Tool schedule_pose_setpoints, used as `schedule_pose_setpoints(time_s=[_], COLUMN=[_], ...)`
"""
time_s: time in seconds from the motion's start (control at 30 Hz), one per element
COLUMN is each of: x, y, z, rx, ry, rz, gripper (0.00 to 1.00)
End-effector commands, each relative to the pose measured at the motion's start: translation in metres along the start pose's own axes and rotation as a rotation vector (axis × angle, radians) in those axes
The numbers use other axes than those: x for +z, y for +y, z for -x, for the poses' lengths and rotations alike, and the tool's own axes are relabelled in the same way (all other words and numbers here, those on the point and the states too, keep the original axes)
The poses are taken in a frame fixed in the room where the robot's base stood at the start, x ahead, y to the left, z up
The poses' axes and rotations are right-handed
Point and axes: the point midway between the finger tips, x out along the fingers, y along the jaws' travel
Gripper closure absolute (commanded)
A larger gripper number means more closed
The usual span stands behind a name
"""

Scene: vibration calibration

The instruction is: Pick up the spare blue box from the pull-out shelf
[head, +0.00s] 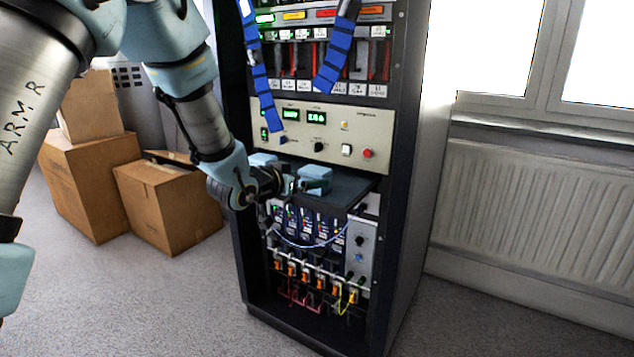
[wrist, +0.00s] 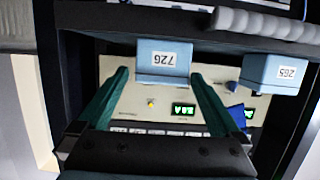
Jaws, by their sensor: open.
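Two light blue boxes sit on the dark pull-out shelf (head: 352,192) of the rack. The right box (head: 315,174) is by my gripper (head: 305,186); the left box (head: 263,159) is partly behind my arm. In the wrist view, which is upside down, a box labelled 726 (wrist: 165,58) lies between the lines of my two green fingers (wrist: 158,73). A box labelled 265 (wrist: 272,72) is off to the right there. My gripper is open, with nothing held. I cannot tell how far the fingertips reach along box 726, or which box is the spare.
A beige instrument panel (head: 325,135) is just above the shelf. Blue straps (head: 336,55) hang from the upper rack. Cables and modules (head: 305,235) fill the rack below. Cardboard boxes (head: 168,205) stand on the floor at left; a radiator (head: 530,215) is at right.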

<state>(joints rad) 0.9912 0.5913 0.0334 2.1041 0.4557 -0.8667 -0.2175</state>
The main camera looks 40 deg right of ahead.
Motion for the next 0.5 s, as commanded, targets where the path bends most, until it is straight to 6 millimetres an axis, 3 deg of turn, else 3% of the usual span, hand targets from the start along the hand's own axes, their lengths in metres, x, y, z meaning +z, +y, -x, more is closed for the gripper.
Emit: schedule_pose_setpoints(time_s=[0.17, 0.5], x=[0.0, 0.0], y=[0.0, -0.002], z=[-0.012, -0.055], rx=[0.0, -0.001], ry=[0.0, -0.001], rz=[0.001, 0.001], gripper=[0.0, 0.0])
